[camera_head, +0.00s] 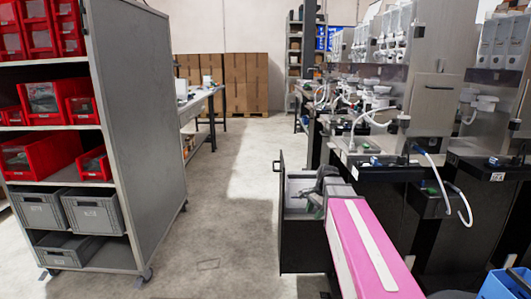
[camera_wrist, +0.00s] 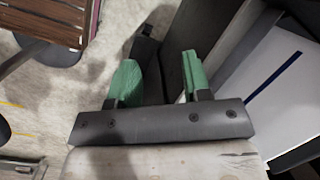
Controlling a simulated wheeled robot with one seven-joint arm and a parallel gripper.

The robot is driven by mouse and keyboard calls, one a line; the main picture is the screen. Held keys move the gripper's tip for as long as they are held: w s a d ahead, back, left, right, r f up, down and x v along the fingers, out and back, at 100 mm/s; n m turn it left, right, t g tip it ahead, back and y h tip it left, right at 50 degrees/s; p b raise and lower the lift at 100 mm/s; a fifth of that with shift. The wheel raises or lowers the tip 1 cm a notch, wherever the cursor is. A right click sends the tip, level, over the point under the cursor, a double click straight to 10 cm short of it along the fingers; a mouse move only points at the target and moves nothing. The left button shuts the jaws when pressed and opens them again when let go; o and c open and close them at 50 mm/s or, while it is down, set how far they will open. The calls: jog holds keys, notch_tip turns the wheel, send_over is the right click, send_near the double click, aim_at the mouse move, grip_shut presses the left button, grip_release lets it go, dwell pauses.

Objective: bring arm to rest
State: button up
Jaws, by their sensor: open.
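My gripper (camera_wrist: 160,80) shows in the wrist view with its two green fingers spread apart. Nothing is held between them. A dark strip and pale floor lie beyond the fingers. In the head view a dark grey shape with a bit of green sits over the open drawer (camera_head: 281,225); it looks like my gripper, but it is too small to make out the fingers. Whether anything touches the drawer cannot be told.
A grey shelf rack (camera_head: 140,130) with red bins (camera_head: 45,155) and grey crates (camera_head: 92,212) stands left. Dispenser machines (camera_head: 435,95) line the right. A blue bin (camera_head: 503,286) is at lower right. Cardboard boxes (camera_head: 245,82) stand far back. The middle aisle floor (camera_head: 225,200) is clear.

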jog(key=s+a+f+n+h, duration=0.1)
jog(key=s+f+n+h, duration=0.1)
jog(key=s+f+n, duration=0.9)
notch_tip(320, 180, down, 3)
jog(key=s, duration=0.3)
jog(key=shift+a+r+h, duration=0.15)
jog(key=shift+h, duration=0.15)
jog(key=shift+w+a, duration=0.1)
